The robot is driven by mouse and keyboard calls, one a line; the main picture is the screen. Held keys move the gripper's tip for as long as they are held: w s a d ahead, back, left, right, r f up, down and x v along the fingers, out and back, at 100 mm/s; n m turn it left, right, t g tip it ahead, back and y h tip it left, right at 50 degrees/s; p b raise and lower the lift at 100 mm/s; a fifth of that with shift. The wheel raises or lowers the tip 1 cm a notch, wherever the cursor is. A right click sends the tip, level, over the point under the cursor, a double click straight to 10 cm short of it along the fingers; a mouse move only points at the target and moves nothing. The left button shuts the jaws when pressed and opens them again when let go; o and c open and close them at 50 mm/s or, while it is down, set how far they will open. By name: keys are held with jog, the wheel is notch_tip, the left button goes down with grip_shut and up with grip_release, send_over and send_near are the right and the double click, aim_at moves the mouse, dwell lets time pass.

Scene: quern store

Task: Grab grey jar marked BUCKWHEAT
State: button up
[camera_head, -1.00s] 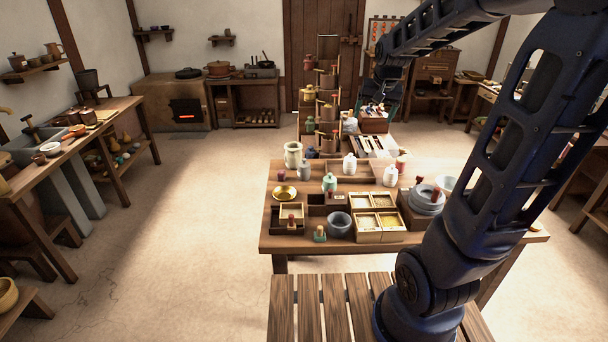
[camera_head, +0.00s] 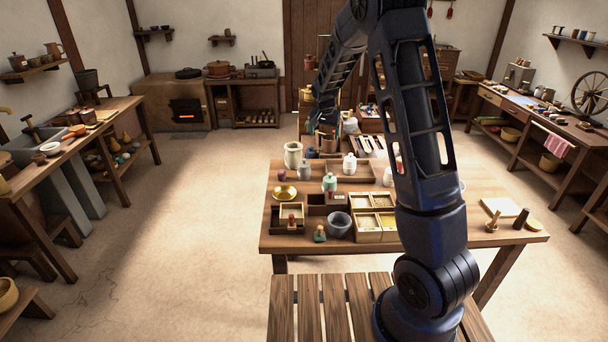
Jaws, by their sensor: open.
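A small grey jar (camera_head: 304,170) stands upright on the main table, towards its back left. I cannot read a label on it, so I cannot tell whether it is marked BUCKWHEAT. Other jars stand near it: a larger cream jar (camera_head: 293,154), a pale green jar (camera_head: 329,182) and a white jar (camera_head: 349,164). My gripper (camera_head: 324,127) is open, small and dark in the picture. It shows above and behind the grey jar, against the crowded shelf stand, apart from the jars.
The main table (camera_head: 280,225) also holds a brass dish (camera_head: 284,192), a grey bowl (camera_head: 339,223) and a divided box (camera_head: 374,216) at the front. My arm crosses the table's right half and hides part of it. Open floor lies to the left.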

jog(key=h, duration=0.1)
send_near(304, 164)
jog(key=f, duration=0.1)
jog(key=x, duration=0.2)
jog(key=d+x, duration=0.1)
jog(key=x, duration=0.2)
jog(key=shift+w, duration=0.2)
jog(key=shift+t, duration=0.3)
jog(key=shift+a+x, duration=0.2)
jog(key=shift+x, duration=1.3)
jog(key=shift+a+x, duration=0.2)
jog(key=shift+x, duration=1.35)
jog(key=shift+w, duration=0.1)
jog(key=shift+c, duration=0.4)
jog(key=c, duration=1.2)
